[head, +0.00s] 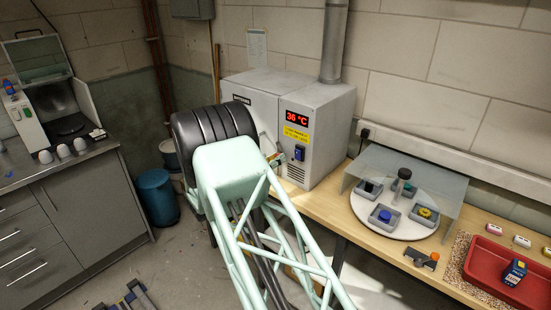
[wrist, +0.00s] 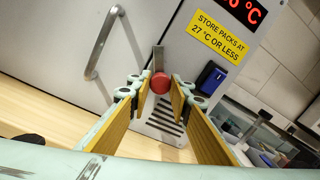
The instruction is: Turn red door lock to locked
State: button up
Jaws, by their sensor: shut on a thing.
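The red door lock (wrist: 160,83) is a round red knob on the front of the grey cabinet (head: 322,110), near the edge of its door. A grey bar (wrist: 158,57) rises from behind the knob in the wrist view. My gripper (wrist: 159,90) has its yellow-padded fingers on either side of the knob and is shut on it. The knob's far side and any lock markings are hidden. In the head view my arm hides the lock and most of my gripper.
The cabinet has a grey door handle (wrist: 104,43), a blue switch (wrist: 211,77), a red temperature display (head: 297,117) and a yellow label (head: 296,134). Right of it, a clear-covered turntable (head: 398,229) and a red tray (head: 480,274) are on the wooden bench (head: 367,238).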

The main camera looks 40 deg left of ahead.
jog(key=n+p, duration=0.2)
jog(key=n, duration=0.4)
jog(key=n+y+p, duration=0.1)
jog(key=n+p, duration=0.1)
jog(key=n, duration=0.4)
jog(key=shift+n+t, duration=0.3)
jog(key=shift+n, duration=0.1)
jog(key=o, duration=0.8)
jog(key=shift+o, duration=0.2)
jog(key=shift+s, duration=0.1)
jog(key=s+f, duration=0.1)
jog(key=s, duration=1)
jog(key=shift+s, duration=0.4)
